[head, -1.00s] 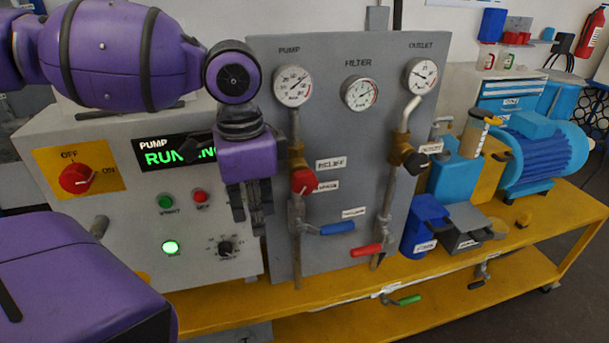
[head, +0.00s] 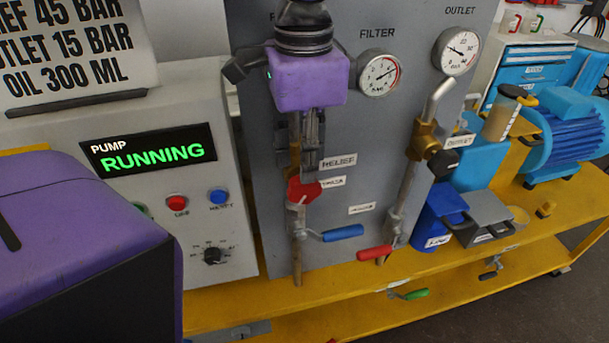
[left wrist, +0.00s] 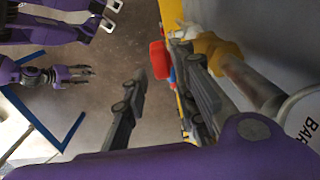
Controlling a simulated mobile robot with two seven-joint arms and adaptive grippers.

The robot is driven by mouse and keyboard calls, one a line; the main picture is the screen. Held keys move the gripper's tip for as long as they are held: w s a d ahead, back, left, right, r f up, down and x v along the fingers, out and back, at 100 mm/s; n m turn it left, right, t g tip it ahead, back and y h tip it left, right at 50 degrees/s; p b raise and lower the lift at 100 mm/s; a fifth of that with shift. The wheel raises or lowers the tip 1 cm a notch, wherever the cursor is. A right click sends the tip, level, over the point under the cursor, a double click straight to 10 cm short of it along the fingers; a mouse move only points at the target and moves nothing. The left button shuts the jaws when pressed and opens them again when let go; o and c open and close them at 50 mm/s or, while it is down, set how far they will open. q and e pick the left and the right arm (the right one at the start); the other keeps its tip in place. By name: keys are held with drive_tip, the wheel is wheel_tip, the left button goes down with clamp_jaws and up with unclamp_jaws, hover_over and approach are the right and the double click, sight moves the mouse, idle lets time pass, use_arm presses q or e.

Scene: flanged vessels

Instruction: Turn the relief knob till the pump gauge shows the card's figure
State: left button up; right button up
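The red relief knob (head: 303,190) sits on the brass valve of the left pipe, left of and below the RELIEF label (head: 339,161). My left gripper (head: 311,160) points down just above it, in front of the panel. The left wrist view shows its fingers (left wrist: 160,75) open and empty, with the red knob (left wrist: 158,60) beyond their tips. The pump gauge is hidden behind my left wrist in the head view; part of its rim (left wrist: 304,118) shows in the left wrist view, its needle out of sight. The card (head: 75,50) is cut off; it shows "EF 45 BAR". My right gripper (left wrist: 75,73) is far off.
The pump display (head: 150,152) reads RUNNING. The filter gauge (head: 379,73) and outlet gauge (head: 457,50) are to the right. A blue lever (head: 343,233) and a red lever (head: 374,253) stick out below the knob. The outlet valve's black knob (head: 443,164) is to the right.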

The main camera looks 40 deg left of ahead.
sight(304, 189)
use_arm(q)
wheel_tip(304, 189, down, 4)
drive_tip(key=shift+f, duration=0.15)
drive_tip(key=shift+w+f, duration=0.1)
drive_tip(key=shift+f, duration=0.45)
drive_tip(key=c, duration=0.5)
clamp_jaws()
drive_tip(key=shift+w+f+g+y+b, duration=0.2)
drive_tip(key=shift+f+g+y+b, duration=0.15)
drive_tip(key=shift+g+y+b, duration=0.6)
drive_tip(key=shift+d+r+b, duration=0.1)
drive_tip(key=shift+b, duration=0.3)
drive_tip(key=shift+s+r, duration=0.1)
drive_tip(key=shift+r, duration=0.1)
drive_tip(key=o, duration=0.5)
unclamp_jaws()
use_arm(e)
wheel_tip(304, 189, down, 2)
drive_tip(key=shift+w+d+f, duration=0.1)
drive_tip(key=shift+d, duration=0.05)
